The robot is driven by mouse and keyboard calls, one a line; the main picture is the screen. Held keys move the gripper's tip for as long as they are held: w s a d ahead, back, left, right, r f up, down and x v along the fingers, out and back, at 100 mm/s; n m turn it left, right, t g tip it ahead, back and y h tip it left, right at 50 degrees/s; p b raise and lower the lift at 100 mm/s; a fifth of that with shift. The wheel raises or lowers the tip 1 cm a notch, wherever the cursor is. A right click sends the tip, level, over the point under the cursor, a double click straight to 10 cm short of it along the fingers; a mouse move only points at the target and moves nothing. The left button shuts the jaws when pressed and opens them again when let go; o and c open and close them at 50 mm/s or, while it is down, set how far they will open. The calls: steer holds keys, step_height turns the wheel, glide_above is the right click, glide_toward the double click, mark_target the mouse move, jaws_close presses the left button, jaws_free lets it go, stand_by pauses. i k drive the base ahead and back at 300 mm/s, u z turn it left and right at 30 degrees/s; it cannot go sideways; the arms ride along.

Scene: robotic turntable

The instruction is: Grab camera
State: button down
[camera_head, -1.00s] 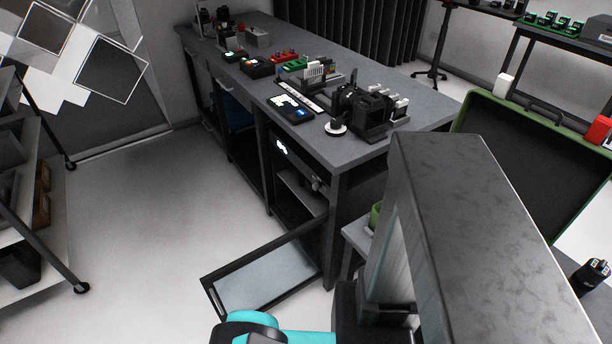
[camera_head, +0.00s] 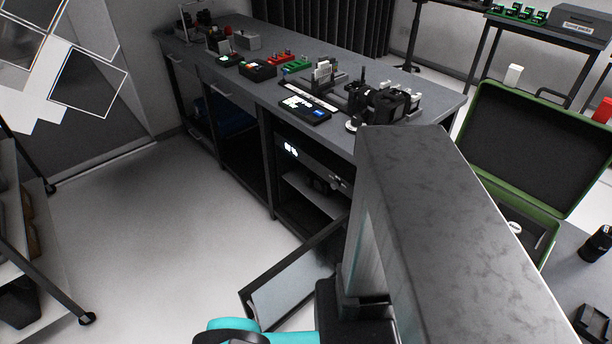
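I cannot pick out a camera with certainty. A dark, bulky object on the middle shelf (camera_head: 303,190) of the open bench cabinet may be one; this small dark object (camera_head: 323,186) is too unclear to tell. Black devices (camera_head: 392,104) with lens-like round parts stand on the near end of the workbench top. A black cylindrical object (camera_head: 597,243), also lens-like, stands on the grey surface at the right edge. My gripper is not in view; only teal and black parts of my arm show at the bottom, apart from these objects.
The cabinet door (camera_head: 293,285) hangs open over the floor. The workbench (camera_head: 340,92) carries boxes and tools. An open green case (camera_head: 515,195) stands at right. A wheeled shelf (camera_head: 40,265) is at left; the floor (camera_head: 150,220) between is clear. My grey column blocks the centre right.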

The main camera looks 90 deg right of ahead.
mark_target(312, 178)
steer(key=i, duration=0.9)
steer(key=u, duration=0.95)
steer(key=k, duration=0.15)
steer(key=z, duration=2.9)
steer(key=i, duration=1.45)
steer(key=z, duration=0.05)
